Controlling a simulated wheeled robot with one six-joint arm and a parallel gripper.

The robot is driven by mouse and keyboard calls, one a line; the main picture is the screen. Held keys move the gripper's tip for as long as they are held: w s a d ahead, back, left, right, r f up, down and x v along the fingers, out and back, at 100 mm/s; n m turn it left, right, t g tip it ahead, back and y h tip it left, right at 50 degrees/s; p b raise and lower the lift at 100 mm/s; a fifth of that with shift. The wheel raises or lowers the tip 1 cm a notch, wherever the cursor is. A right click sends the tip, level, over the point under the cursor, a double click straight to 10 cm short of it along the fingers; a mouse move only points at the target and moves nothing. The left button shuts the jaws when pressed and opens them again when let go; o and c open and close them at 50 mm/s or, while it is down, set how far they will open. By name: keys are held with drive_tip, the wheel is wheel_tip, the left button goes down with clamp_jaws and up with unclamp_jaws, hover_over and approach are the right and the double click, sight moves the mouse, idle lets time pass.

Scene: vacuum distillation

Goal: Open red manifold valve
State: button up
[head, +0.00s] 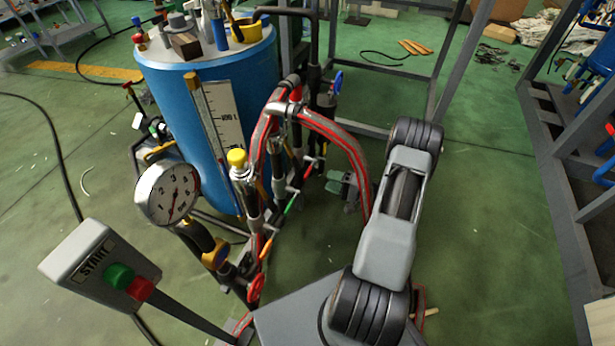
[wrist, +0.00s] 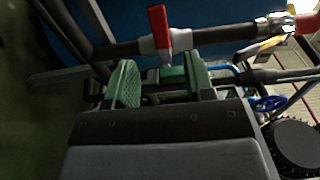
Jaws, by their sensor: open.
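The red valve handle (wrist: 159,27) stands out from a dark pipe in the wrist view, at upper middle. What looks like the same red handle (head: 308,161) is small in the head view, on the manifold pipes beside the blue tank. My gripper (wrist: 160,82) is open, with its green pads apart and nothing held between them. The tip of the red handle shows just above the gap between the pads; I cannot tell whether it touches them. In the head view my gripper (head: 342,185) is small, to the right of the manifold and partly hidden by my arm.
Green (head: 291,204) and orange (head: 266,248) handles sit lower on the manifold, with a red handwheel (head: 255,288) below. A gauge (head: 167,193) and a start box (head: 85,258) stand left. The blue tank (head: 180,110) is behind. Open floor lies right of my arm.

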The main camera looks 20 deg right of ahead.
sight(309, 174)
drive_tip(key=b+x, duration=0.2)
drive_tip(key=x, duration=0.7)
clamp_jaws()
idle(0.4)
